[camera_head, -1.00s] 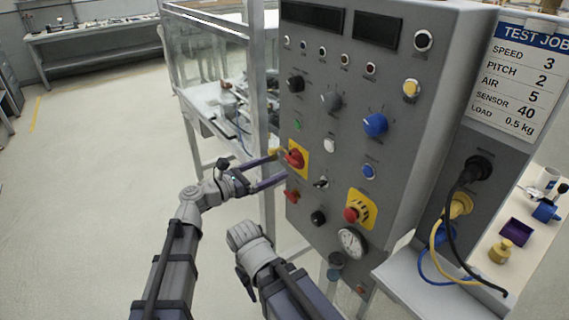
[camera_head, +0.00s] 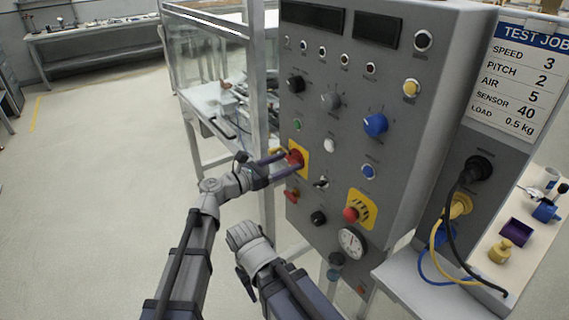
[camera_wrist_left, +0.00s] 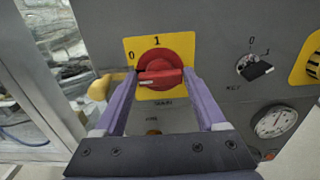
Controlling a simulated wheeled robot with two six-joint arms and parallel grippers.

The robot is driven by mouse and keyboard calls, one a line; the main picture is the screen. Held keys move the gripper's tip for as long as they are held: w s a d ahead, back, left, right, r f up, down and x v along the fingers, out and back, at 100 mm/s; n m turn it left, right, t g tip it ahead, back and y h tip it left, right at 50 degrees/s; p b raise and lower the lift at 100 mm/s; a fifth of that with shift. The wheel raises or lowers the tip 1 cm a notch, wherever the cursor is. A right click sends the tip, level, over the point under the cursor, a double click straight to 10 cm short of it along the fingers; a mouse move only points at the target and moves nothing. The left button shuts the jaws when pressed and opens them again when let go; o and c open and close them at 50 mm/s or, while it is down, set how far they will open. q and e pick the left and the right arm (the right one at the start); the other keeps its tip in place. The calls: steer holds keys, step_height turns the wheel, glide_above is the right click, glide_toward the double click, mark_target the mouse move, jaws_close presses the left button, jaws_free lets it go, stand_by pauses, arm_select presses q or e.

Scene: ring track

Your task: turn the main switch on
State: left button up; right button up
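The main switch is a red rotary knob (camera_wrist_left: 160,72) on a yellow plate (camera_wrist_left: 187,44) marked 0 and 1. In the left wrist view its grip bar lies roughly level, with 0 at the plate's left and 1 at the top. The knob also shows on the grey panel's left side in the head view (camera_head: 295,156). My left gripper (camera_head: 291,161) is open, with its purple fingers on either side of the knob. I cannot tell whether they touch it. My right forearm shows at the bottom, but its fingers do not show.
The grey panel (camera_head: 335,190) carries several other controls. A glazed frame (camera_head: 262,110) stands just left of the panel.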

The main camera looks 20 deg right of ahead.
arm_select(q)
steer(key=c, duration=0.9)
steer(key=shift+m, duration=0.4)
steer(key=m, duration=0.4)
steer(key=shift+s, duration=0.1)
steer(key=m, duration=0.4)
steer(key=shift+f, duration=0.1)
steer(key=m, duration=0.4)
steer(key=shift+s+m, duration=0.1)
steer(key=shift+m, duration=0.3)
steer(key=shift+f+m, duration=0.15)
steer(key=shift+m, duration=2.15)
